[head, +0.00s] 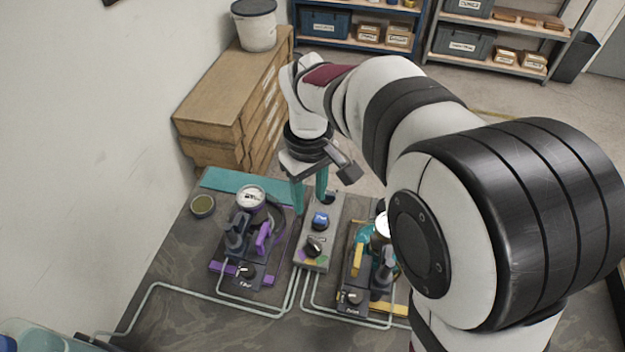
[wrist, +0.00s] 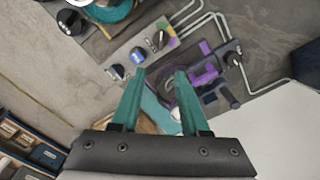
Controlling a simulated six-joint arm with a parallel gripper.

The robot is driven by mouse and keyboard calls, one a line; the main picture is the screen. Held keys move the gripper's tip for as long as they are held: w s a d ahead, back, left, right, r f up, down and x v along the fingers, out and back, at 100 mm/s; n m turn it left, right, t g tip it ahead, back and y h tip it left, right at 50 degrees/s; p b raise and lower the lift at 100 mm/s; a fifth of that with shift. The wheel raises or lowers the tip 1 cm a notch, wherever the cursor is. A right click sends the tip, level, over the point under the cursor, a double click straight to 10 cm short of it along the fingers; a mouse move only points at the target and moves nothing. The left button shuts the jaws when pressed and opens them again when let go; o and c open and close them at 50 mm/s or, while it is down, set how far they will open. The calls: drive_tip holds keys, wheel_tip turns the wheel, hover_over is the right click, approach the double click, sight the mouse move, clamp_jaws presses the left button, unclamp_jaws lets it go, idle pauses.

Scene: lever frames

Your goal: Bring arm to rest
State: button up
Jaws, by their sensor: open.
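My gripper (head: 310,207) hangs pointing down over the back of the bench, near the back end of the grey control box (head: 313,264). Its two teal fingers are apart with nothing between them, as the wrist view (wrist: 160,74) also shows. The box carries a blue button (head: 320,220) and a black knob (head: 313,247). Left of it stands a dark lever frame with a purple lever (head: 264,238) and a round gauge (head: 250,197). Right of it stands a frame with a yellow lever (head: 357,260), partly hidden by my arm.
Grey pipes (head: 160,286) run along the bench front. A small round dish (head: 203,206) sits at the bench's left. A wooden drawer cabinet (head: 230,100) with a white bucket (head: 255,25) stands behind. Shelves (head: 365,35) stand farther back, beyond open floor.

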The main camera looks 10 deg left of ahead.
drive_tip(key=shift+r, duration=0.3)
drive_tip(key=s+d+r+m+y, duration=0.1)
drive_tip(key=s+d+r+m, duration=0.3)
drive_tip(key=s+d+m, duration=0.65)
drive_tip(key=s+d+f+m, duration=0.2)
drive_tip(key=s+d+m, duration=0.3)
drive_tip(key=s, duration=0.4)
drive_tip(key=shift+s+d+f+y, duration=0.3)
drive_tip(key=shift+s+y, duration=0.1)
